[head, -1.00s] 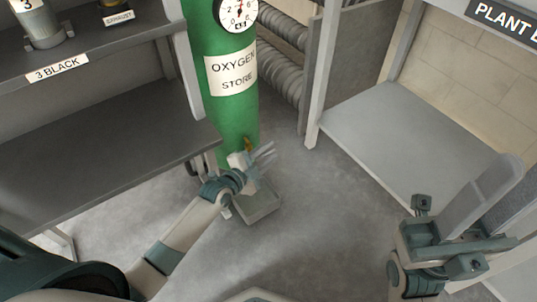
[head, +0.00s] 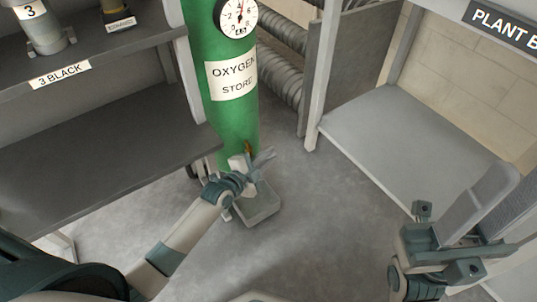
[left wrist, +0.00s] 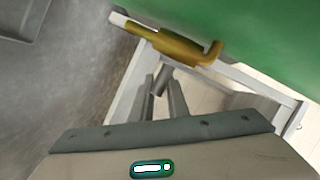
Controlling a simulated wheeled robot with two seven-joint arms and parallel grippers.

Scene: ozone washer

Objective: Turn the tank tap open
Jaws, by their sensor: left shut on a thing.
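The green tank (head: 230,115), labelled "OXYGEN STORE", stands at the top middle of the head view. Its brass tap (head: 247,147) shows low on the tank, partly behind my left gripper (head: 264,157). In the left wrist view the brass tap (left wrist: 185,45) lies across the green tank (left wrist: 260,30), with a bent spout on the right and a pale end on the left. A short grey handle (left wrist: 161,78) comes down from the tap between the fingers of my left gripper (left wrist: 164,88), which is shut on it. My right gripper (head: 445,240) is at lower right; its jaw state is unclear.
A grey tray (head: 262,208) is on the floor below the tap. A dark shelf (head: 90,135) is close on the left. A grey bench (head: 400,140) stands on the right. Open floor (head: 300,225) lies between them.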

